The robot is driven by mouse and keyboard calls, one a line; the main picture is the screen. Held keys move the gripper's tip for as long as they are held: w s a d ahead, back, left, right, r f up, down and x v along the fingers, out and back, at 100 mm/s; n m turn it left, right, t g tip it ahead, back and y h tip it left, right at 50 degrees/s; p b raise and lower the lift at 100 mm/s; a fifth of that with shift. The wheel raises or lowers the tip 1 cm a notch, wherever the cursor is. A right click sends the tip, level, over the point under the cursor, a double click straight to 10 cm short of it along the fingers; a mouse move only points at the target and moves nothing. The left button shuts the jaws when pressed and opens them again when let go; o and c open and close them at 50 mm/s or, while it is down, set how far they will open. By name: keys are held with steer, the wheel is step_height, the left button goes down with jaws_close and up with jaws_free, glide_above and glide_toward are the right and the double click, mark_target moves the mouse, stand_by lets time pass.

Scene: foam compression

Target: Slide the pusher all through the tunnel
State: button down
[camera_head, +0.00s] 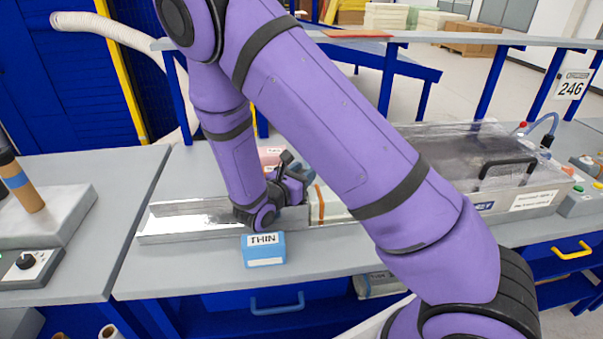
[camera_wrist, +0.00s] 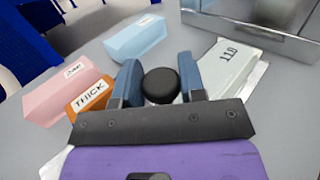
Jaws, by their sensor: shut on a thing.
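My gripper (camera_head: 288,186) is low over the bench at the right end of an open metal channel (camera_head: 180,220). In the wrist view, the fingers of my gripper (camera_wrist: 160,82) stand on both sides of a round black knob (camera_wrist: 160,90) and are shut on it. I take the knob to be the pusher's handle; the pusher's body is hidden under my gripper. The likely tunnel, a metal box with a clear top (camera_head: 465,150), lies to the right in the head view. A metal box with a clear cover also shows in the wrist view (camera_wrist: 255,35).
In the wrist view are a pink block (camera_wrist: 65,98), an orange block marked THICK (camera_wrist: 88,97), a light blue block (camera_wrist: 135,40) and a whitish block marked with digits (camera_wrist: 225,75).

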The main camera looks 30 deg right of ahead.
steer(key=c, duration=0.8)
jaws_free()
steer(key=shift+o, duration=0.2)
steer(key=shift+a, duration=0.1)
steer(key=v, duration=1)
steer(key=shift+s+a, duration=0.15)
steer(key=shift+a, duration=0.15)
